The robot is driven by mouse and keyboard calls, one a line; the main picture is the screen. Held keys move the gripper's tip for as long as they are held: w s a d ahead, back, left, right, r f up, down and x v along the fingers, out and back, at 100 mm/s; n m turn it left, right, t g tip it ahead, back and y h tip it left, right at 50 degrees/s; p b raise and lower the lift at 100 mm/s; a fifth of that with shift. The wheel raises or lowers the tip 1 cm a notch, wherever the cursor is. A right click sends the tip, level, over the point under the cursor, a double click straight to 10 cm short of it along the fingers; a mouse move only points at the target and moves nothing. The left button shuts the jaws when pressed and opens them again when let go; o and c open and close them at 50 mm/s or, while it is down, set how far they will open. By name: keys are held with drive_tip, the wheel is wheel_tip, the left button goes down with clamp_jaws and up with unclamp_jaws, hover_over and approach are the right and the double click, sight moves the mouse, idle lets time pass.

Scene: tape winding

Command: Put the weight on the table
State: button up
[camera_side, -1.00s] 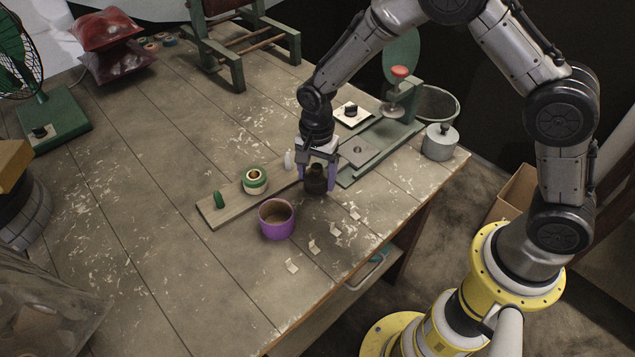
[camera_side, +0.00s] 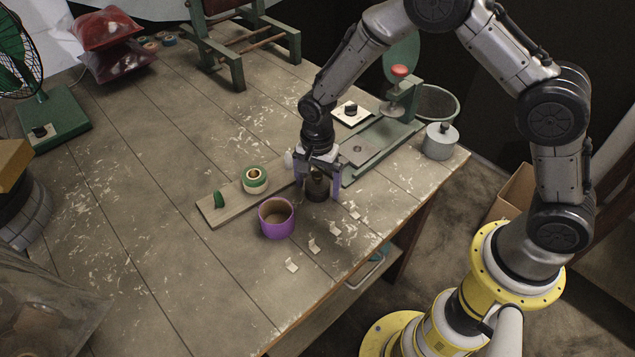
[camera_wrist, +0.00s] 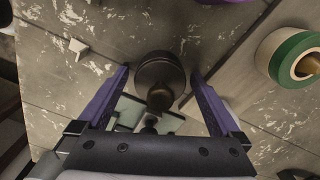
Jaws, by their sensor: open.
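The weight, a dark, rounded piece with a knob on top (camera_side: 317,188), stands on the table (camera_side: 150,215) near its front right part, right of the purple cup-like ring. In the wrist view the weight (camera_wrist: 160,72) shows from above, between the two purple fingers. My gripper (camera_side: 318,190) is low over the table and open, with a finger on either side of the weight. In the wrist view, gaps show between the weight and both fingers (camera_wrist: 160,88). The weight's underside is hidden.
The purple ring (camera_side: 276,219) stands just left of my gripper. A wooden board (camera_side: 232,200) carries a green-and-white tape roll (camera_side: 254,180). A green fixture (camera_side: 385,148) and a grey lidded pot (camera_side: 439,142) are at the right.

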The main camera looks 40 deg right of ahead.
sight(318, 174)
wheel_tip(318, 174, up, 12)
drive_tip(key=shift+r, duration=0.15)
idle(0.3)
drive_tip(key=s+d+r+n+t, duration=0.2)
drive_tip(key=s+d+r+n, duration=0.3)
drive_tip(key=r, duration=0.4)
drive_tip(key=s+d+r+n+t, duration=0.1)
drive_tip(key=s+d+r+n, duration=0.1)
drive_tip(key=s, duration=0.8)
drive_tip(key=s+d+r+n+t, duration=0.2)
drive_tip(key=s+n, duration=0.4)
drive_tip(key=s, duration=0.4)
wheel_tip(318, 174, up, 2)
drive_tip(key=shift+s+d+r+n+t, duration=0.15)
drive_tip(key=shift+s+d+n+t, duration=0.15)
drive_tip(key=shift+d, duration=0.2)
